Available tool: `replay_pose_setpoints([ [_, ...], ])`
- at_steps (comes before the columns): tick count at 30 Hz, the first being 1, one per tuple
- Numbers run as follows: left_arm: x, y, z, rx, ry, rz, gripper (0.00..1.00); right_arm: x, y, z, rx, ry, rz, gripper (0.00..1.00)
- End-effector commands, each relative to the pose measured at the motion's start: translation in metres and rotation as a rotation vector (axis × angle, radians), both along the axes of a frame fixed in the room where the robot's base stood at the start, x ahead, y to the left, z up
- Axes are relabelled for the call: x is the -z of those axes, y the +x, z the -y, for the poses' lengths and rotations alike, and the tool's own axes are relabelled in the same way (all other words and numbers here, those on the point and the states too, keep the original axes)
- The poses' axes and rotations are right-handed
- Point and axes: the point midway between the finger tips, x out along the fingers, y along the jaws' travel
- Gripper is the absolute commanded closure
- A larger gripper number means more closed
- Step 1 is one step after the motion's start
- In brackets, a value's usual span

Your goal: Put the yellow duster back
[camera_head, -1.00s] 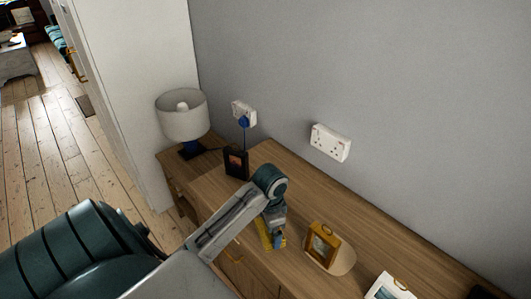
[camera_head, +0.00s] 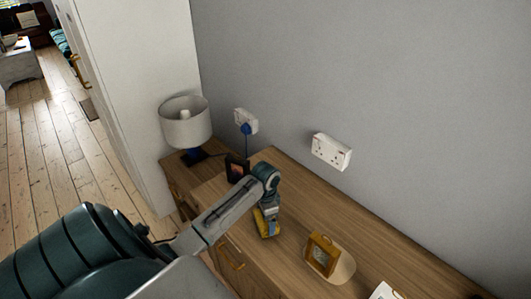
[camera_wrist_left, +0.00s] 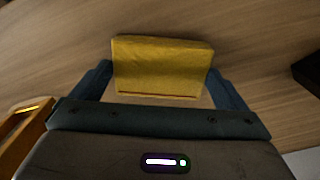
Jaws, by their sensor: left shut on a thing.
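The yellow duster (camera_wrist_left: 162,68) is a folded yellow block between the two fingers of my left gripper (camera_wrist_left: 160,85) in the left wrist view. The fingers touch it on both sides, so the gripper is shut on it. In the head view my left gripper (camera_head: 267,222) points down over the wooden cabinet top, with the duster (camera_head: 268,231) at its tip. I cannot tell whether the duster touches the wood. My right gripper is not in view.
A gold-framed picture on an oval base (camera_head: 345,264) stands to the right on the cabinet top (camera_head: 300,205). A dark-framed picture (camera_head: 236,169) stands behind my arm. A white lamp (camera_head: 186,123) is at the left. Wall sockets (camera_head: 331,152) are behind. Wood between the duster and gold frame is clear.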

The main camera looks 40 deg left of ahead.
Motion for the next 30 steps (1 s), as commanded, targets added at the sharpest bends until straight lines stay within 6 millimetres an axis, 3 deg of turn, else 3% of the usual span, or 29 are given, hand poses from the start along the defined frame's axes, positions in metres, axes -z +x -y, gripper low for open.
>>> replay_pose_setpoints([
  [4, 0.001, 0.0, 0.0, 0.0, 0.0, 0.0, 0.24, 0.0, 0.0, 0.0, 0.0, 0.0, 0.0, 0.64],
  [5, 0.001, 0.0, 0.0, 0.0, 0.0, 0.0, 0.01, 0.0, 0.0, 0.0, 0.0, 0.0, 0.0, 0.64],
  [16, -0.007, 0.001, -0.001, 0.0, 0.003, 0.001, 0.0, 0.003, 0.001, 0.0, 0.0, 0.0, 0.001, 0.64],
  [20, -0.028, 0.001, -0.001, 0.001, 0.003, 0.005, 0.0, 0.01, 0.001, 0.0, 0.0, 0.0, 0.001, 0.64],
  [29, -0.096, 0.001, -0.001, 0.001, 0.004, 0.005, 0.0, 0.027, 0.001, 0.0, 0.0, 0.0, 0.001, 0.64],
  [30, -0.107, 0.0, -0.001, 0.0, 0.002, 0.001, 0.0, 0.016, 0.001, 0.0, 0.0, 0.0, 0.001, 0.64],
])
